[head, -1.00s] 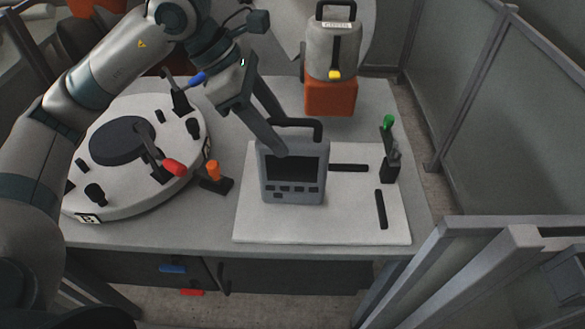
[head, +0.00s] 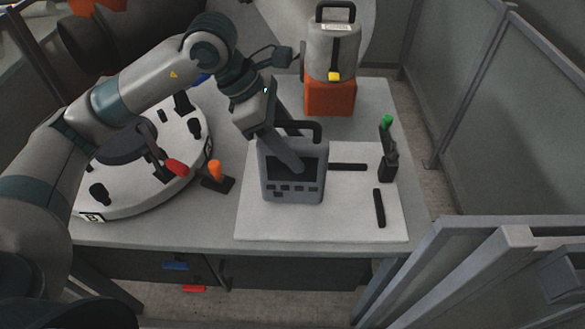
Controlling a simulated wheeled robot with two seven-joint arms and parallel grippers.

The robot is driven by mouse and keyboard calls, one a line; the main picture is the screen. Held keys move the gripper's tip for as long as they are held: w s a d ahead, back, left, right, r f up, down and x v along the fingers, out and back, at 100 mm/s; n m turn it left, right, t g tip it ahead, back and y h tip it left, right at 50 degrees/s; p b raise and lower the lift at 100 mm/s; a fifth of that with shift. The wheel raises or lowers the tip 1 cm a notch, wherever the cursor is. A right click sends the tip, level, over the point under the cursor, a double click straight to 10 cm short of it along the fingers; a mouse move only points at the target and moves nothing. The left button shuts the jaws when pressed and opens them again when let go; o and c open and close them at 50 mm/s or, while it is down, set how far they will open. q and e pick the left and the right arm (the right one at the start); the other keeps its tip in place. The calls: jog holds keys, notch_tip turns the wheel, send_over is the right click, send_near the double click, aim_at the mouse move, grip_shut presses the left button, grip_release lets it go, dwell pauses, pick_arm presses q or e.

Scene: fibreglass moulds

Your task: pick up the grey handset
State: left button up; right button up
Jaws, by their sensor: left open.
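The grey handset (head: 268,188), a boxy device with a dark screen, a row of buttons and a black top handle, stands upright on a white board. My left gripper (head: 298,150) is open at its top left. One finger slants down in front of the screen, and the other shows behind, near the handle, its tip hidden. I cannot tell whether either finger touches the handset. My right gripper is not in view.
The white board (head: 330,222) also bears black bars (head: 379,208) and a green-tipped clamp (head: 387,160). A round mould (head: 165,190) with clamps is at left, with an orange-knobbed clamp (head: 215,172) beside it. A grey canister (head: 332,52) on an orange block (head: 330,97) stands behind.

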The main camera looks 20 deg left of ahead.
pick_arm(q)
jog(key=shift+c, duration=0.6)
grip_shut()
dwell(0.9)
